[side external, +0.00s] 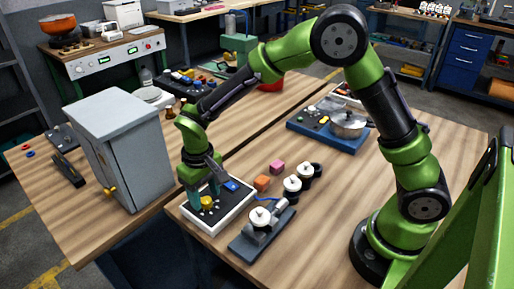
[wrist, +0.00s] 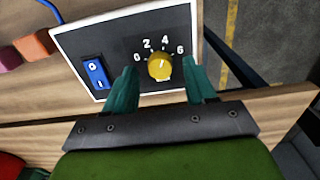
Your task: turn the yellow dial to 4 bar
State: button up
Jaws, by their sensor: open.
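The yellow dial (wrist: 159,68) sits on a dark panel face with the white marks 0, 2, 4 and 6 around it. A small pale mark on the dial points up roughly toward the 4; it is too small to read exactly. The dial also shows in the side external view (side external: 207,203), on the white-rimmed panel (side external: 236,214). My gripper (wrist: 159,76) is open, with one green finger on each side of the dial. In the wrist view gaps show between the fingers and the dial. In the side view my gripper points down over the panel.
A blue rocker switch (wrist: 96,73) is on the same panel, left of the dial. Orange (side external: 262,183) and pink (side external: 277,167) blocks lie beside the panel. A grey fixture (side external: 262,228) stands in front and a grey cabinet (side external: 128,150) to the left.

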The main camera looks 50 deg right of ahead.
aim_at(205, 199)
notch_tip(205, 199, up, 16)
dwell(0.3)
jog(key=shift+f, duration=0.1)
jog(key=s+d+r+m+t+y, duration=0.1)
jog(key=s+d+r+m+t, duration=0.1)
jog(key=s+d, duration=0.4)
jog(key=s+d+r+m+t+y, duration=0.1)
jog(key=s+d+t, duration=0.4)
jog(key=s, duration=0.6)
jog(key=shift+s+d+r+m, duration=0.2)
jog(key=shift+d+r+m, duration=0.35)
jog(key=shift+d, duration=0.2)
